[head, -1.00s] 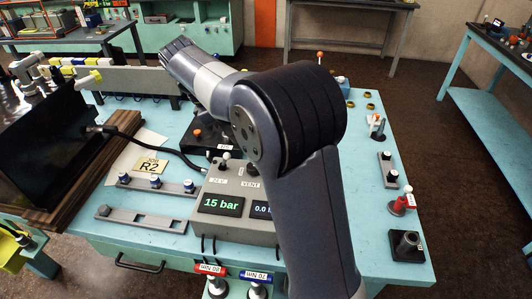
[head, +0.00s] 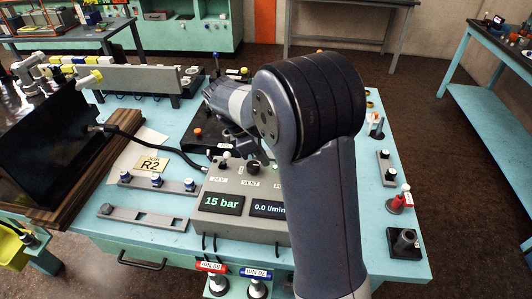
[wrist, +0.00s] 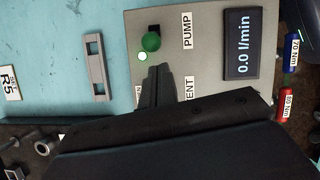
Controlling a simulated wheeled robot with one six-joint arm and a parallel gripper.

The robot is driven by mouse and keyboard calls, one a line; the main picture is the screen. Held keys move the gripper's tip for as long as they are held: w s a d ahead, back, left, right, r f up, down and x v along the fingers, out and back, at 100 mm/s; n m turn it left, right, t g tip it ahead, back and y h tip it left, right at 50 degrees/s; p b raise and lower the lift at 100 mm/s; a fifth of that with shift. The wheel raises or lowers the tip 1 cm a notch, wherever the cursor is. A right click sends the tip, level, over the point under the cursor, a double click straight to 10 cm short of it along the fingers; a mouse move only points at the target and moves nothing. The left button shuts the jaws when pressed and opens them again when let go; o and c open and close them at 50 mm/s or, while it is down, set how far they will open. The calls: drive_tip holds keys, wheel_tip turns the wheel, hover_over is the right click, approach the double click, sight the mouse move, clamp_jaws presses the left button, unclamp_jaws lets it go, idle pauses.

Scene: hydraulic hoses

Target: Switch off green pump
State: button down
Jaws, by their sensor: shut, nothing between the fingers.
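The grey control box (head: 238,222) stands on the turquoise bench with lit displays "15 bar" and "0.0 l/min". In the wrist view, the green pump switch knob (wrist: 151,42) stands beside the label PUMP (wrist: 187,31). In the head view my arm hides the green knob.
A black VENT knob (head: 254,166) and a white-tipped 24 V toggle (head: 225,158) stand on the same box. A dark block with an orange knob (head: 197,132) stands behind it. A slotted grey bar (wrist: 95,67) lies beside the box.

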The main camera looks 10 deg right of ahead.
drive_tip(key=shift+d, duration=0.45)
drive_tip(key=shift+r, duration=0.15)
drive_tip(key=shift+s+d+r+y, duration=0.1)
drive_tip(key=shift+s+d+y, duration=0.1)
drive_tip(key=shift+y, duration=0.2)
